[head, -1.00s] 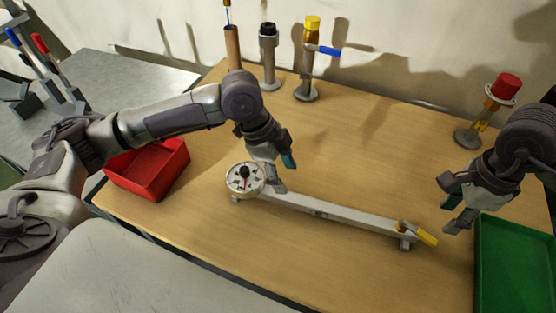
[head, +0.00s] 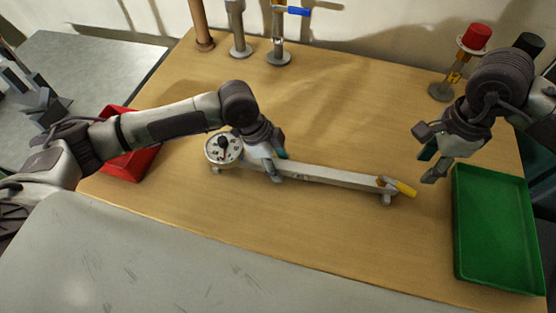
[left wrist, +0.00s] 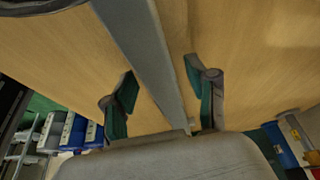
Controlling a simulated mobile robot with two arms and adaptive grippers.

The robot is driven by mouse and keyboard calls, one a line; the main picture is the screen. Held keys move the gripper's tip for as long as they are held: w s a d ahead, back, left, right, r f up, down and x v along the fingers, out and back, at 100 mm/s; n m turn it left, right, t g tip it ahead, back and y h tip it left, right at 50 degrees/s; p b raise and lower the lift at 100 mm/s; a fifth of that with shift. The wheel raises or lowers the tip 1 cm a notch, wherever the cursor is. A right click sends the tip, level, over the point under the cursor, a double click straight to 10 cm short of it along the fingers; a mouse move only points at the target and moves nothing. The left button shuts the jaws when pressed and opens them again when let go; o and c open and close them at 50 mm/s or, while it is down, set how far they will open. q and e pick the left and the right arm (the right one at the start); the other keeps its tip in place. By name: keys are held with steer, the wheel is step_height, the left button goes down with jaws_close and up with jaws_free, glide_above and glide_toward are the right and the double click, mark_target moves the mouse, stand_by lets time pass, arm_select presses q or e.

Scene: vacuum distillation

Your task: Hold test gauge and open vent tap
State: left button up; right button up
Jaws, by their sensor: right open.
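The test gauge, a round white dial (head: 222,148), sits at the left end of a grey bar (head: 330,177) on the wooden table. The vent tap with a yellow handle (head: 405,188) is at the bar's right end. My left gripper (head: 277,163) is just right of the gauge, over the bar. In the left wrist view its open fingers (left wrist: 163,98) straddle the bar (left wrist: 150,50), with gaps on both sides. My right gripper (head: 428,168) is open and empty, above and right of the yellow handle, apart from it.
A red tray (head: 130,168) is partly hidden behind my left arm. A green tray (head: 497,230) lies at the right edge. Several stands, one with a red cap (head: 475,38), line the back. The table front is clear.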

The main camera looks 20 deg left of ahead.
arm_select(q)
jaws_close()
steer(key=c, duration=0.5)
jaws_free()
steer(key=shift+c, duration=0.2)
jaws_close()
arm_select(e)
jaws_close()
steer(key=w+d+n+g+y, duration=0.1)
steer(key=w+d+n+g, duration=0.2)
steer(key=w+n, duration=0.7)
steer(key=shift+w+d+f+n+g, duration=0.25)
steer(key=shift+n+g, duration=0.35)
steer(key=shift+n, duration=0.7)
